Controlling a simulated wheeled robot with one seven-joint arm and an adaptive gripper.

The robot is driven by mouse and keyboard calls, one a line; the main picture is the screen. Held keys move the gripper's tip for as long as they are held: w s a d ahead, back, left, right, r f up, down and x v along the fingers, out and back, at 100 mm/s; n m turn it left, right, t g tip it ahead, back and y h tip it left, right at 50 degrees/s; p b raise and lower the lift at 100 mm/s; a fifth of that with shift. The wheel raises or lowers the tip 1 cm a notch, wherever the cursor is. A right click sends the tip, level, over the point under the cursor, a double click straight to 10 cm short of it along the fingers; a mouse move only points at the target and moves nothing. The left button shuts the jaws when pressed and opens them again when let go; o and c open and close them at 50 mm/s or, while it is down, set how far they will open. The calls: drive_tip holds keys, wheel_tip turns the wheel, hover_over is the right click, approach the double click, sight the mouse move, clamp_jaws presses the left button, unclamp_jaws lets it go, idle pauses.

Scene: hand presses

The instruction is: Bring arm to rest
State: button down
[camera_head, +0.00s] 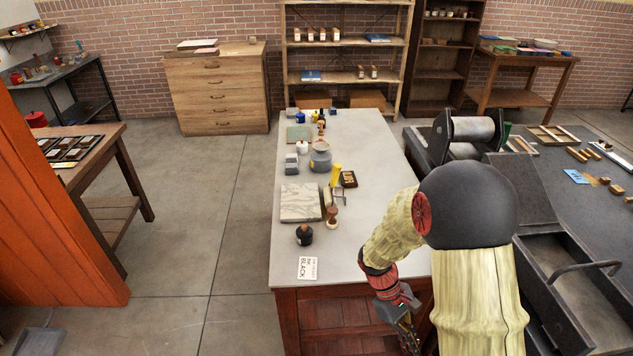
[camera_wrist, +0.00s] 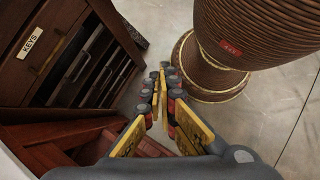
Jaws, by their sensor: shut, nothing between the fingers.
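My gripper (camera_head: 405,322) hangs low at the front edge of the grey-topped table (camera_head: 370,150), in front of the red-brown wooden cabinet under it. In the wrist view my gripper (camera_wrist: 162,85) points down toward the concrete floor. Its yellow and black fingers are together, with nothing between them. My arm is folded, with the elbow high at the right of the head view. The arm hides part of the table's front right corner.
A dark cabinet with a KEYS label (camera_wrist: 33,41) stands close left of the fingers. A dark press bed with an open tray (camera_head: 590,290) lies right.

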drive_tip(key=s+a+r+m+t+y, duration=0.1)
drive_tip(key=s+a+r+m+t, duration=0.1)
drive_tip(key=r, duration=0.8)
drive_tip(key=s+a+r+m+t+y, duration=0.2)
drive_tip(key=s+r+m+t, duration=0.1)
drive_tip(key=r, duration=0.7)
drive_tip(key=s+a+r+m+t+y, duration=0.2)
drive_tip(key=s+r+t, duration=0.2)
drive_tip(key=r, duration=0.5)
drive_tip(key=shift+s+r+t, duration=0.3)
drive_tip(key=shift+r+t, duration=0.1)
drive_tip(key=shift+t, duration=0.6)
